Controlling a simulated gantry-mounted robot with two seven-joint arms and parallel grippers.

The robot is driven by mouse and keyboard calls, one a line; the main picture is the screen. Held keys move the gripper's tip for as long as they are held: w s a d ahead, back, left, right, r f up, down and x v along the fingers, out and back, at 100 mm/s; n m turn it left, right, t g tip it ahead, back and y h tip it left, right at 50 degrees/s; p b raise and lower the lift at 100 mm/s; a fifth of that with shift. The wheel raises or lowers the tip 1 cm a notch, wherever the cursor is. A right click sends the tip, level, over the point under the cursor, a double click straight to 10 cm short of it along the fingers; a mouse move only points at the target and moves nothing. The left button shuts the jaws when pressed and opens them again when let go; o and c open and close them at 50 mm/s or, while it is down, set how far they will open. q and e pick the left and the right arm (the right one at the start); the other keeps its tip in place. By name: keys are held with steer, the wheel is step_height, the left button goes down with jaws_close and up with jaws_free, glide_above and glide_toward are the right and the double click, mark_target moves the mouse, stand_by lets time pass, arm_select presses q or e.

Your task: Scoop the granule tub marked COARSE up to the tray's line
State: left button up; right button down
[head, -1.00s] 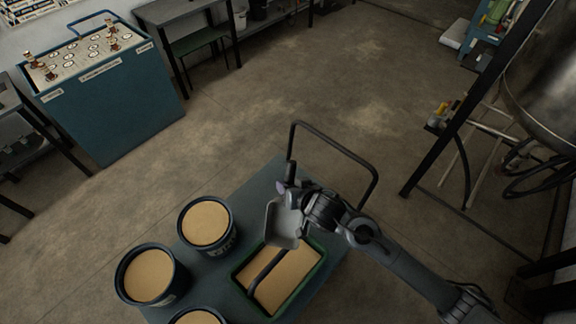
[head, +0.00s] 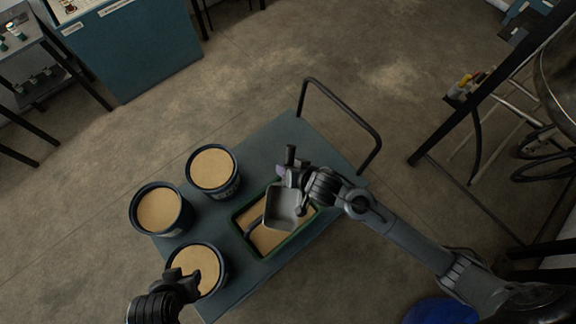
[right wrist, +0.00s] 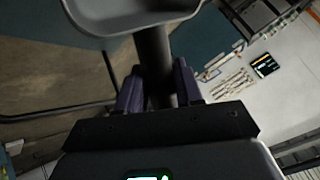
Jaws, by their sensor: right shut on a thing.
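A grey scoop (head: 287,210) is held over the green-rimmed tray (head: 290,241), its pan showing bare grey. My right gripper (head: 290,174) is shut on its handle. The right wrist view shows the dark handle between the purple fingers of the gripper (right wrist: 158,88), with the scoop pan (right wrist: 125,14) above. Tan granules and a dark bar show in the tray; its line cannot be made out. Three dark tubs of tan granules stand left of it: back (head: 212,167), left (head: 159,209) and front (head: 207,259). Their labels are unreadable. My left gripper (head: 183,277) overlaps the front tub; its jaw opening is unclear.
The tubs and tray stand on a blue-grey cart (head: 262,160) with a raised dark handle (head: 345,105) at its far end. A blue cabinet (head: 135,50) stands at back left. A black frame (head: 470,100) and steel vessel (head: 560,75) are at right. Open floor surrounds the cart.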

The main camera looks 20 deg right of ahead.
steer(key=shift+w+d+p, duration=0.15)
steer(key=shift+w+p, duration=0.05)
steer(key=shift+p, duration=0.55)
steer(key=shift+w+d+f+m+g+y+p, duration=0.15)
steer(key=shift+w+f+g+p, duration=0.1)
steer(key=shift+f+g+p, duration=0.25)
steer(key=shift+w+d+f+m+g+y+p, duration=0.2)
steer(key=shift+f+g+p, duration=0.1)
steer(key=shift+p, duration=0.3)
steer(key=w+d+f+m+g+y+b, duration=0.1)
steer(key=w+d+f+g+y+b, duration=0.1)
steer(key=f, duration=0.4)
steer(key=shift+w+f+g, duration=0.35)
steer(key=shift+w+g, duration=0.35)
steer(key=shift+g, duration=0.3)
steer(key=shift+m, duration=0.25)
steer(key=shift+r, duration=0.1)
